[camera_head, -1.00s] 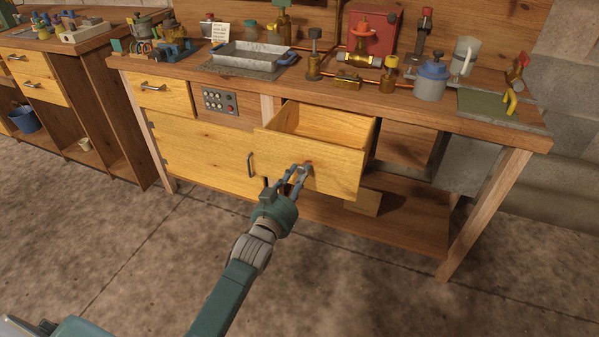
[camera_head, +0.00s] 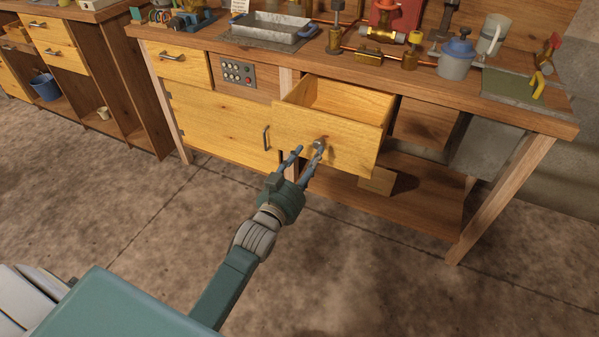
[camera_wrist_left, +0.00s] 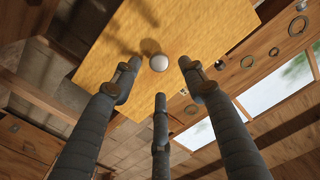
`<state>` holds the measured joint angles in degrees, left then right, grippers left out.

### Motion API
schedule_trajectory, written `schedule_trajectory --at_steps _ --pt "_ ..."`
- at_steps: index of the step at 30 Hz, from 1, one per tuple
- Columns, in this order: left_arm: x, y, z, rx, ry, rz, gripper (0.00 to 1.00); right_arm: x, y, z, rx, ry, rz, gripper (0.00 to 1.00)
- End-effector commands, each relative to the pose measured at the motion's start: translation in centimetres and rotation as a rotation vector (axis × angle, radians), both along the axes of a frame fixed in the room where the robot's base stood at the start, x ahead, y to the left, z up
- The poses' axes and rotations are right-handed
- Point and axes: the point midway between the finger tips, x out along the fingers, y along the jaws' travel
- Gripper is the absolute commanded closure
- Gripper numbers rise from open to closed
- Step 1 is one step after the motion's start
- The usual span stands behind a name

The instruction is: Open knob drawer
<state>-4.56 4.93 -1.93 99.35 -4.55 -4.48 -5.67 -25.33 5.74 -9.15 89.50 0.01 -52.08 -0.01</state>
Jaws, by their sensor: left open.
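The knob drawer (camera_head: 330,138) is pulled out from the workbench, and its empty-looking inside (camera_head: 345,97) shows from above. Its round metal knob (camera_head: 319,143) sits on the yellow wooden front. My left gripper (camera_head: 309,150) is in front of the drawer with its fingers spread. In the left wrist view the knob (camera_wrist_left: 159,62) is beyond the open fingers (camera_wrist_left: 158,75), with nothing held between them. The drawer front (camera_wrist_left: 165,30) fills the upper middle of that view. My right gripper is not in view.
A cupboard door (camera_head: 222,128) with a handle (camera_head: 266,138) is left of the drawer, below a small drawer (camera_head: 180,65) and a switch panel (camera_head: 238,73). The bench top carries a metal tray (camera_head: 272,29) and a blue-lidded pot (camera_head: 456,58). The floor in front is clear.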

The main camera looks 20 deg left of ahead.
Motion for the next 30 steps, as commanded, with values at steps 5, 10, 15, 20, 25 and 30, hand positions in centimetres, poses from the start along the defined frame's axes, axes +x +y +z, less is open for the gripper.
schedule_trajectory --at_steps 5,10,15,20,25,30 --pt "-4.0 0.1 -0.1 0.000 0.002 0.000 0.57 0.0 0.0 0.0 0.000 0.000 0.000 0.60" --pt "-6.5 0.2 0.0 0.000 0.000 -0.001 0.57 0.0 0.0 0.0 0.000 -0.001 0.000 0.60" --pt "-7.5 0.2 0.1 0.000 -0.002 -0.001 0.57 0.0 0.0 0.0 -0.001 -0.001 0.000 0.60" --pt "-7.6 0.2 0.1 0.000 -0.003 -0.001 0.57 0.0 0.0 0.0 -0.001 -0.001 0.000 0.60" --pt "-7.6 0.2 0.1 0.000 -0.002 -0.001 0.57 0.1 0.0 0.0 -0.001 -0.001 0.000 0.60" --pt "-7.6 0.2 0.0 -0.001 0.001 -0.001 0.57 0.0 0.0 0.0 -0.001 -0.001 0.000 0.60"
